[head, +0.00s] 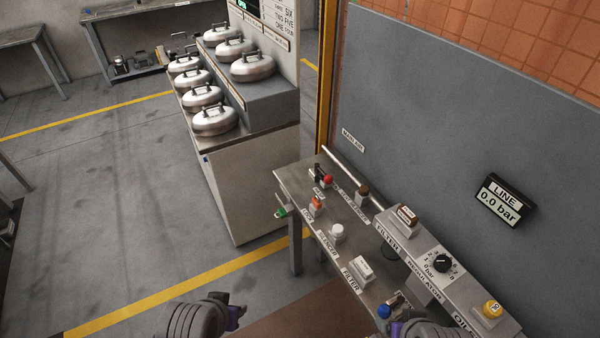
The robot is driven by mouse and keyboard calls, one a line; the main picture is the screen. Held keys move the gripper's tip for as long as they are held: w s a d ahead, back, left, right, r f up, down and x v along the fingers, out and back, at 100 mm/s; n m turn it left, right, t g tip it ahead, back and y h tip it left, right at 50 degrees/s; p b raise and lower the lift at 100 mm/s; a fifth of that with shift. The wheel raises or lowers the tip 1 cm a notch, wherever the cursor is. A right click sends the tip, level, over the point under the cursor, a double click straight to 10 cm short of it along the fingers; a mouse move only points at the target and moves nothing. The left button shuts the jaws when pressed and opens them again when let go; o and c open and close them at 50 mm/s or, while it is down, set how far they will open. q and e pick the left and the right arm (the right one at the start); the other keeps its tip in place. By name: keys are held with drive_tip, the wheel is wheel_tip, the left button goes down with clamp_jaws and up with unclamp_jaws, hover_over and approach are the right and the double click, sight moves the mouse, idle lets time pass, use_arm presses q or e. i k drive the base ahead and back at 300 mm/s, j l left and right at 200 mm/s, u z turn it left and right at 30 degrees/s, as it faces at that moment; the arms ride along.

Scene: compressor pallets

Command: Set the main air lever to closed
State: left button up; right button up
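A grey metal bench (290,178) stands against the grey wall panel on the right, with small labelled fittings on it. A small label (353,140), too blurred to read surely, is on the panel above a pale pipe (345,172). Near the pipe's far end is a small red and black fitting (325,180); I cannot tell surely whether it is the main air lever, or its position. My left gripper (233,316) is at the bottom edge, over the floor. My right gripper (396,329) is at the bottom right, close to the bench's near part. Their fingers are not clear.
A line display (503,200) reads 0.0 bar. A regulator knob (442,263), a yellow button (492,309) and a blue fitting (384,311) sit along the bench. A cabinet (250,185) with several round lidded pots stands beyond.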

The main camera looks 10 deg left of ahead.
sight(328, 178)
drive_tip(key=i+j+u, duration=0.25)
drive_tip(key=i+j, duration=0.15)
drive_tip(key=i, duration=0.35)
drive_tip(key=i+j+u, duration=0.15)
drive_tip(key=i, duration=0.2)
